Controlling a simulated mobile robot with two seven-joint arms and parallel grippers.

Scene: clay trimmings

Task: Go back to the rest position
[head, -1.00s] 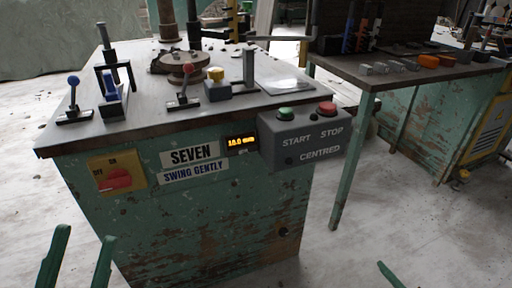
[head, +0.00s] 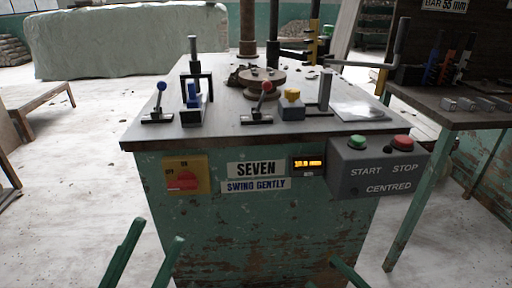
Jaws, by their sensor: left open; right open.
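My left gripper (head: 159,231) shows at the bottom left of the head view, its two green fingers apart with nothing between them. It appears in front of the green machine cabinet (head: 270,236), and no contact shows. My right gripper (head: 323,273) is only partly in view at the bottom edge, right of the middle. Its green fingertips are apart, and the rest of it is cut off below the frame. I see nothing held in it.
The machine top carries a round turntable (head: 262,84), a blue-knobbed lever (head: 160,100) and a red-knobbed lever (head: 262,100). A control box (head: 377,172) juts from its front right. A side table (head: 455,108) stands right, a low bench (head: 38,98) left. Floor left is mostly clear.

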